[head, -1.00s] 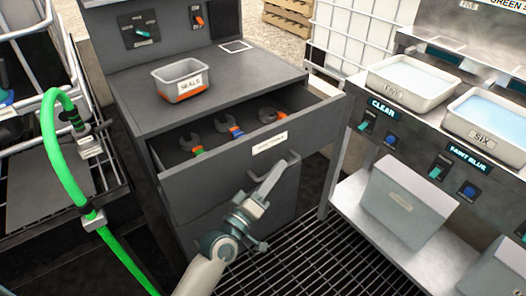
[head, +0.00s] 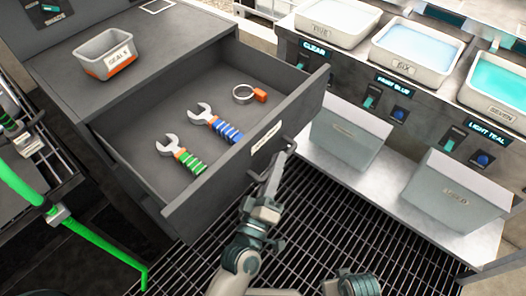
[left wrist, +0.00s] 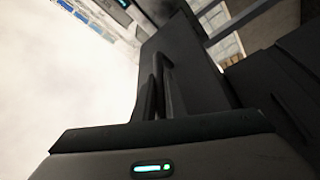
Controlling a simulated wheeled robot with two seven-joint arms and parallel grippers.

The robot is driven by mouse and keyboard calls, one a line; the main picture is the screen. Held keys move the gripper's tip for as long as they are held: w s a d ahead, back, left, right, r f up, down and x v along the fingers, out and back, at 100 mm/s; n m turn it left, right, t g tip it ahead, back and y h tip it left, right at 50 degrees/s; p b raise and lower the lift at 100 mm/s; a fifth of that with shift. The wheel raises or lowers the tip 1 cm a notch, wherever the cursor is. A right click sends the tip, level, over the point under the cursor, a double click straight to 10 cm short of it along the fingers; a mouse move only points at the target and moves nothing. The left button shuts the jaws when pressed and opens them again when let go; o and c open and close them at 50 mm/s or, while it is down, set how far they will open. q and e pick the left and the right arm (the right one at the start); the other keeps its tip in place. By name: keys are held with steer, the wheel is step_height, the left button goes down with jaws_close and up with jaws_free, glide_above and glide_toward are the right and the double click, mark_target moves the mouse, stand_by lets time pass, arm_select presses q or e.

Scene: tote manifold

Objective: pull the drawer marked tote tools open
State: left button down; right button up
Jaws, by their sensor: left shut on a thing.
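The drawer (head: 240,168) stands pulled well out of the dark grey cabinet. A white label (head: 265,139) is on its front, too small to read. My left gripper (head: 277,168) is shut on the drawer handle (head: 291,146) at the front's right part. The handle also shows as a dark bar in the left wrist view (left wrist: 159,80), rising from between the jaws. Inside the drawer lie a green-handled wrench (head: 184,157), a blue-handled wrench (head: 217,124) and a ring clamp with an orange block (head: 246,94). My right gripper is not in view.
A bin marked SEALS (head: 108,56) stands on the cabinet top (head: 165,45). At right, a bench holds several liquid-filled trays, with grey boxes (head: 350,140) on its lower shelf (head: 410,205). A green hose (head: 90,235) runs at left. Floor grating (head: 330,215) lies before the drawer.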

arm_select(q)
steer(key=shift+s+d, duration=0.25)
steer(key=shift+d, duration=0.1)
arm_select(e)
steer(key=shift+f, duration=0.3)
arm_select(q)
steer(key=c, duration=1.8)
jaws_free()
